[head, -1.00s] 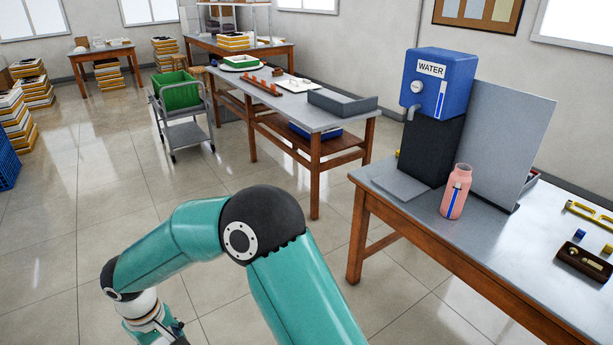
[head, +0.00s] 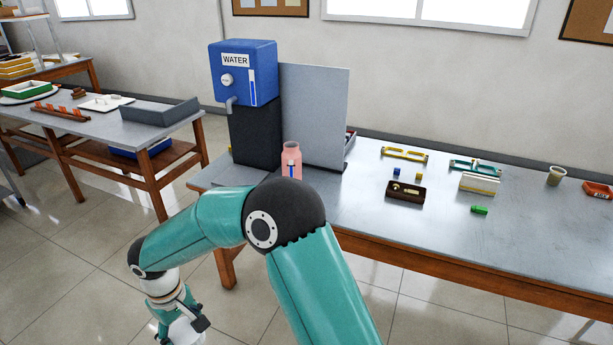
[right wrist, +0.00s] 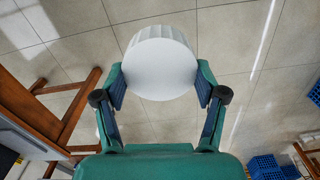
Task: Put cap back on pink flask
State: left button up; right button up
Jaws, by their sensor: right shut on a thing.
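The pink flask (head: 291,153) stands upright on the grey table, in front of the water dispenser (head: 243,75). Its neck has no cap on it, and my arm's elbow hides its lower part. My right gripper (right wrist: 160,78) is shut on a round white cap (right wrist: 160,66), held by its sides between the two fingers. In the head view the right gripper (head: 185,322) hangs low over the floor at the bottom left, well apart from the flask, with a bit of white showing at it. My left gripper is in neither view.
The grey table (head: 400,235) runs to the right, with an upright grey panel (head: 318,115) behind the flask. Another table (head: 100,125) stands at left.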

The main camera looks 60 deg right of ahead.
aim_at(291, 155)
jog(key=u, duration=0.9)
jog(key=i, duration=0.1)
jog(key=z, duration=2.15)
